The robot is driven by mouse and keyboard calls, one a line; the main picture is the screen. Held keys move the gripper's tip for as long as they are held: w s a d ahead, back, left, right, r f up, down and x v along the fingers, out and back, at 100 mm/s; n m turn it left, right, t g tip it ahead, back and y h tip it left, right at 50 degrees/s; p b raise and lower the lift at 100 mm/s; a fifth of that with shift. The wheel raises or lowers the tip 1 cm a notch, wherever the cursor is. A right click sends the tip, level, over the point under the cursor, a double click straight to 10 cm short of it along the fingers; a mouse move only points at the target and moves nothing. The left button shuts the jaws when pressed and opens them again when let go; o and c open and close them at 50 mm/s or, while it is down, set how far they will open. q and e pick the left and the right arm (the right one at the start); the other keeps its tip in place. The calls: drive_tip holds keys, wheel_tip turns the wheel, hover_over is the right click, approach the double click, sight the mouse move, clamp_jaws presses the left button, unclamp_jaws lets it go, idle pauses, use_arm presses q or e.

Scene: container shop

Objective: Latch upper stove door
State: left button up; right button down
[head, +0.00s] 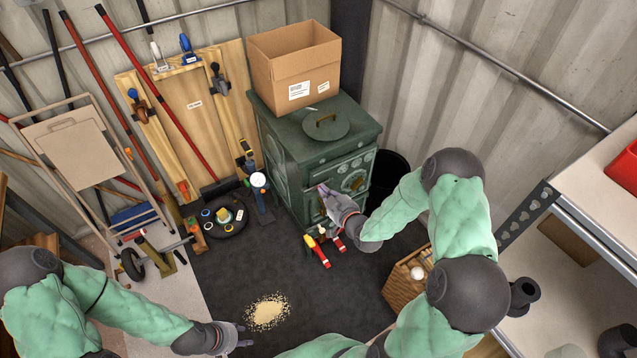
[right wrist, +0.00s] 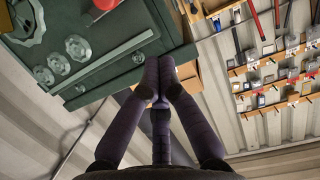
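The dark green stove (head: 318,140) stands against the corner of the container. Its upper front (head: 350,176) carries round dials and looks about flush with the body; the latch is too small to make out. My right gripper (head: 322,190) is at the stove's front left edge, with its fingers drawn together and nothing seen between them. In the right wrist view, its fingertips (right wrist: 160,66) overlap the stove's edge; contact cannot be told. That view also shows the stove's round fittings (right wrist: 62,62). My left gripper (head: 242,336) is low over the floor, fingers apart and empty.
A cardboard box (head: 294,72) and a round lid (head: 325,123) are on the stove top. Red-handled tools (head: 318,250) lie in front of the stove. A wooden crate (head: 404,290) is at right, and a pale granular pile (head: 267,312) is on the dark mat (head: 225,275). The mat's middle is mostly clear.

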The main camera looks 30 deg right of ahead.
drive_tip(key=shift+v, duration=1.55)
drive_tip(key=shift+f, duration=0.1)
